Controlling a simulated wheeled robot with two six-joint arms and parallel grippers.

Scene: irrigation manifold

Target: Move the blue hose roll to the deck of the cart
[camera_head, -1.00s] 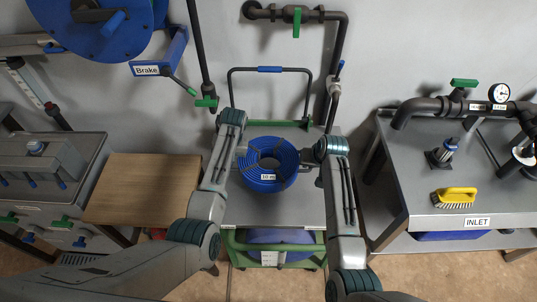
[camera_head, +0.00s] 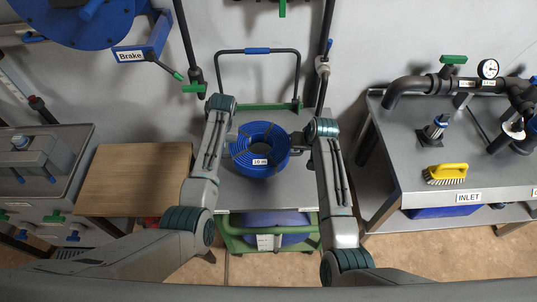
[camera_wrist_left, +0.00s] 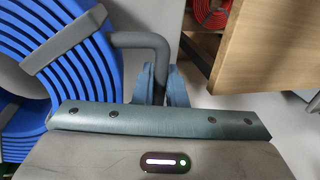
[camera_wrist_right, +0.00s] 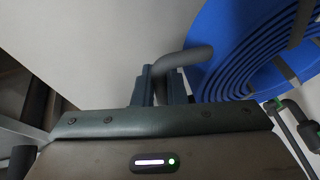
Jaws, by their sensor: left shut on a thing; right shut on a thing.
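The blue hose roll (camera_head: 260,151), a ring with grey straps and a white length label, is over the deck (camera_head: 262,198) of the cart, between my two arms. It lies about level. I cannot tell whether it touches the deck. My left gripper (camera_head: 231,137) is shut on a grey bar handle at the roll's left side; the left wrist view shows the fingers (camera_wrist_left: 159,85) around it. My right gripper (camera_head: 298,139) is shut on the matching handle at the right, seen in the right wrist view (camera_wrist_right: 162,87). The far cart handle (camera_head: 257,51) has a blue grip.
A wooden-topped table (camera_head: 135,180) stands left of the cart, and a grey bench (camera_head: 440,155) with pipes and a yellow brush (camera_head: 446,173) stands right. Upright pipes rise behind the cart. A blue drum (camera_head: 265,227) sits under the deck.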

